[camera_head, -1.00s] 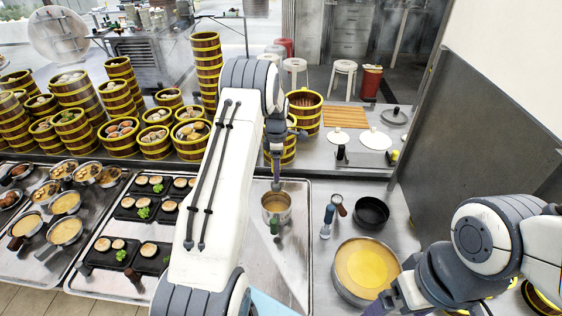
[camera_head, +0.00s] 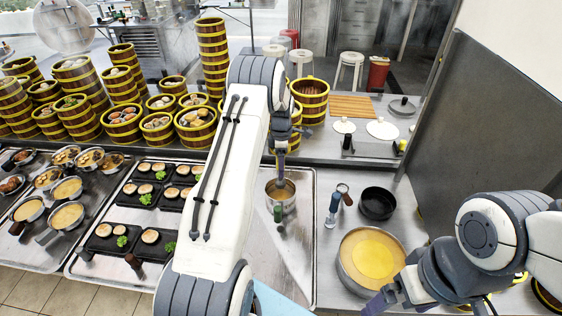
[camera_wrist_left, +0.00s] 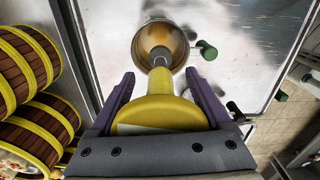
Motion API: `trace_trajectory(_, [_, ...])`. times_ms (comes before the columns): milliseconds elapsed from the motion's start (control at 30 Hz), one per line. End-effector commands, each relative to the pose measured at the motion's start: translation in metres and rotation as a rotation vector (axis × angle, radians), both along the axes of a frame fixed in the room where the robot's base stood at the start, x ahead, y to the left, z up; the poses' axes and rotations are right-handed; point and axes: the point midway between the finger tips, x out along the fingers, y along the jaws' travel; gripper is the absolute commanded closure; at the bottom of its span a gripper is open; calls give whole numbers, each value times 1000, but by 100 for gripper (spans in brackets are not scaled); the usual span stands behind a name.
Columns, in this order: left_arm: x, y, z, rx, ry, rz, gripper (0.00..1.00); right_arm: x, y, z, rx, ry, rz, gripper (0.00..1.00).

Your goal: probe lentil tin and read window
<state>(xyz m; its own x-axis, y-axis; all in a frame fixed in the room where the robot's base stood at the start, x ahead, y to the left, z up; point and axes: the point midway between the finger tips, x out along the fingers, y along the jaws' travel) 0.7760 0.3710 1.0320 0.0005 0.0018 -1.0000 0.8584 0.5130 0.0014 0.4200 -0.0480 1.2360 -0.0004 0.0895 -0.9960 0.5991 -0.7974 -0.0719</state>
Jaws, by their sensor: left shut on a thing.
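The tin (camera_head: 284,205), a small round metal pot with tan contents and a green handle, stands on the metal counter. It also shows in the left wrist view (camera_wrist_left: 146,32). My left gripper (camera_wrist_left: 158,78) is shut on a yellow probe (camera_wrist_left: 160,112) with a grey lower end. The probe points down at the tin's mouth; I cannot tell whether its tip is inside or just above. A pale patch, perhaps the window, shows at the near edge of its body; no reading is legible. My right gripper (camera_head: 384,302) is at the lower right, apart from the tin; its jaw opening is unclear.
A wide pan with yellow contents (camera_head: 371,258), a black bowl (camera_head: 378,203) and small handled tools (camera_head: 334,203) lie right of the tin. Black trays (camera_head: 116,238) lie left. Steamer towers (camera_head: 214,60) stand behind. A grey partition (camera_head: 485,130) closes the right side.

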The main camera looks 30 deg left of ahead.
Motion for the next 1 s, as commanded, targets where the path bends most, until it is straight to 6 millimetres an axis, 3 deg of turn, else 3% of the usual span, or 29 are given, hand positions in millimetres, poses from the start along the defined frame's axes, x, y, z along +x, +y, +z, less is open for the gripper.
trace_trajectory(1000, [0,0,-12,1,-2,0,100,0,0,-9,0,0,-1,0])
